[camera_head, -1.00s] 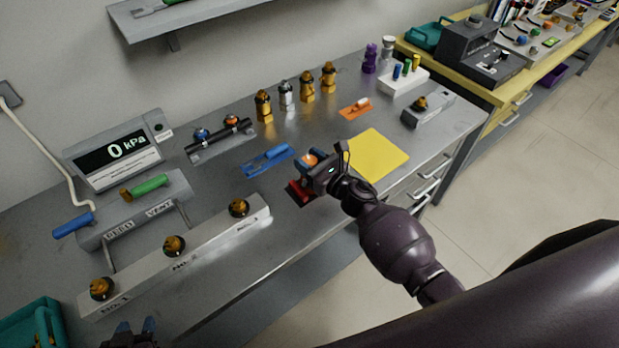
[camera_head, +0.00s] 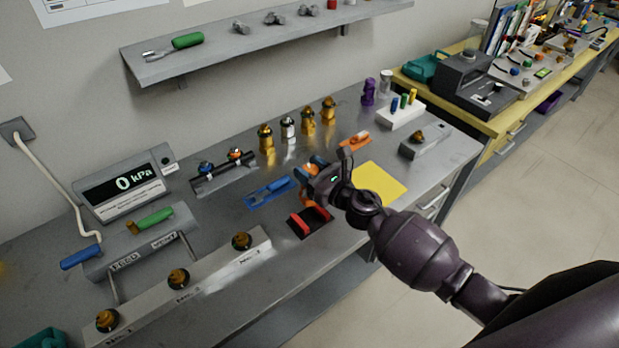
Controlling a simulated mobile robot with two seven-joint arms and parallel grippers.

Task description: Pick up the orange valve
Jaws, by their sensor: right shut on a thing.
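My right gripper (camera_head: 312,168) is in the middle of the view, above the bench. Its blue-tipped fingers are closed around a small orange thing, which I take to be the orange valve (camera_head: 311,171). The gripper hides most of it, so its full shape and tilt do not show. The gripper is behind and above a dark red holder (camera_head: 313,229) with red parts. A rack (camera_head: 226,176) farther left carries a blue-topped and an orange-topped fitting. My left gripper is out of view.
A blue tray (camera_head: 262,197) lies left of the gripper, a yellow mat (camera_head: 385,183) right of it, and an orange tray (camera_head: 352,142) behind it. Several brass fittings (camera_head: 308,120) stand at the back. A long numbered block (camera_head: 210,278) lies at the front left.

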